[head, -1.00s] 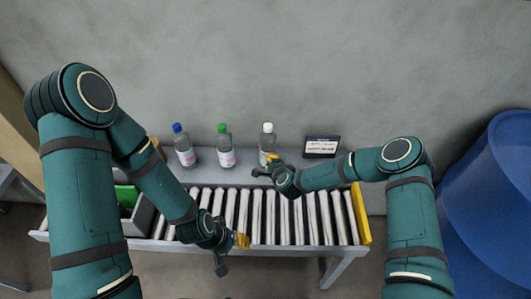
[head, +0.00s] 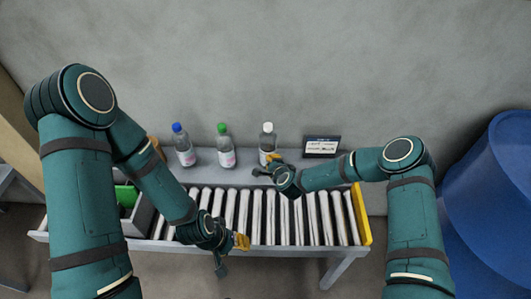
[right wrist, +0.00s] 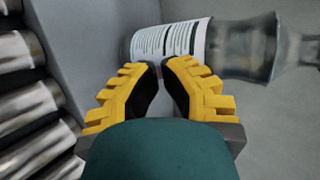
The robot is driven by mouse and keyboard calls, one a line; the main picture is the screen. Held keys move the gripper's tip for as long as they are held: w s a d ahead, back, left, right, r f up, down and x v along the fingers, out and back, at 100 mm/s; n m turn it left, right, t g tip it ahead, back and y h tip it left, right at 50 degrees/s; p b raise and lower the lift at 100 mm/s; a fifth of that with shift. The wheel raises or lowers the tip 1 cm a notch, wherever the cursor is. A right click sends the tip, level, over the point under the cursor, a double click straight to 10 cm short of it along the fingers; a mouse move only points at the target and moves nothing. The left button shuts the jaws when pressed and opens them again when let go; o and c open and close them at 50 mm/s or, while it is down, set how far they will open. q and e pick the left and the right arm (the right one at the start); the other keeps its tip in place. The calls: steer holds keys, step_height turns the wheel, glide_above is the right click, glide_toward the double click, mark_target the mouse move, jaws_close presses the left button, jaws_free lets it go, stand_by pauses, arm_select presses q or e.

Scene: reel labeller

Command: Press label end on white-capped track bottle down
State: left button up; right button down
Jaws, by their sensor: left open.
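The white-capped bottle (head: 268,139) stands upright on the grey ledge behind the rollers. In the right wrist view the clear bottle (right wrist: 243,48) lies sideways across the picture, with its white printed label (right wrist: 172,40) towards the left. My right gripper (head: 267,165) is low at the bottle's front. In the wrist view its yellow fingertips (right wrist: 165,66) have a narrow gap between them and are close to the label's lower edge. Whether they touch it, and the loose label end itself, I cannot make out. My left gripper (head: 233,252) is open and empty in front of the rollers.
A green-capped bottle (head: 225,147) and a blue-capped bottle (head: 185,149) stand left on the same ledge. A small dark sign (head: 321,147) is at the right. Metal rollers (head: 256,218) end at a yellow plate (head: 361,215). A grey bin (head: 142,215) is at the left.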

steer(key=shift+d, duration=0.55)
stand_by(0.4)
steer(key=shift+s+p, duration=0.55)
steer(key=shift+s, duration=2.45)
steer(key=s+n+g, duration=0.1)
steer(key=s+n, duration=0.1)
steer(key=s, duration=0.1)
steer(key=s+n+g, duration=0.1)
steer(key=s+n, duration=0.1)
steer(key=s, duration=0.1)
steer(key=s+d+n+g+y, duration=0.1)
steer(key=s+n, duration=0.1)
steer(key=s, duration=0.1)
steer(key=shift+r+n+g, duration=0.15)
steer(key=shift+n+g, duration=0.25)
steer(key=s+d+r+n+g, duration=0.1)
steer(key=s+d+n+g, duration=0.2)
steer(key=s, duration=0.5)
steer(key=s+d+r+n+g+h, duration=0.1)
steer(key=s+d+r+n+g, duration=0.1)
steer(key=s, duration=0.7)
steer(key=d+n+g, duration=0.1)
steer(key=d+n, duration=0.1)
steer(key=shift+d+n, duration=0.25)
steer(key=shift+n, duration=0.05)
